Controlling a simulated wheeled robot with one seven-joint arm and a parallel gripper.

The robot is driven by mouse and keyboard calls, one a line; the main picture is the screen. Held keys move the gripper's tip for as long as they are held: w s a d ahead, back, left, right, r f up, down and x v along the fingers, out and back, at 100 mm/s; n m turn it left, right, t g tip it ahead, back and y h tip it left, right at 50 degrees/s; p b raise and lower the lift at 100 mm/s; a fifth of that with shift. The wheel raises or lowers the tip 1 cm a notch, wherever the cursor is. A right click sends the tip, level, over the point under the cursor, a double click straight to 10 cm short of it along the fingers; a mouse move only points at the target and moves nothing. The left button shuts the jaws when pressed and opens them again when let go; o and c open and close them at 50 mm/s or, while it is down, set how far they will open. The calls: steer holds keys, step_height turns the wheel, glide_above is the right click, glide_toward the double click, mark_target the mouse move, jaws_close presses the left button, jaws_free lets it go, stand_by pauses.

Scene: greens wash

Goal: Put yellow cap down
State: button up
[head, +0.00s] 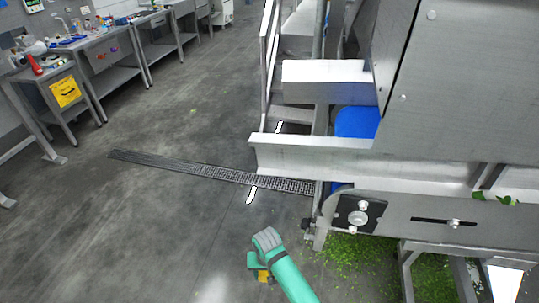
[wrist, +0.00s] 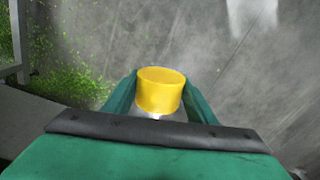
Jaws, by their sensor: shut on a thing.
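The yellow cap (wrist: 160,92) is a short cylinder held between the two green fingers of my gripper (wrist: 158,98) in the wrist view. The gripper is shut on it, with a finger against each side. The floor shows beyond the cap, and I cannot tell how high the cap is above it. In the head view my gripper (head: 260,268) is at the bottom centre at the end of my green arm. A bit of the yellow cap shows there (head: 263,276), mostly hidden by the gripper.
A large steel machine (head: 440,150) fills the right side, with green leaf scraps (head: 355,258) on the floor beneath. A drain grate (head: 215,172) crosses the grey floor. Steel benches (head: 110,50) with tools line the left. The floor left of my gripper is clear.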

steer(key=shift+s+d+f, duration=0.25)
steer(key=shift+s+d, duration=0.1)
steer(key=shift+s, duration=0.15)
steer(key=shift+w+a+r, duration=0.6)
steer(key=shift+w, duration=0.2)
steer(key=shift+s+d+f, duration=0.65)
steer(key=shift+s, duration=0.2)
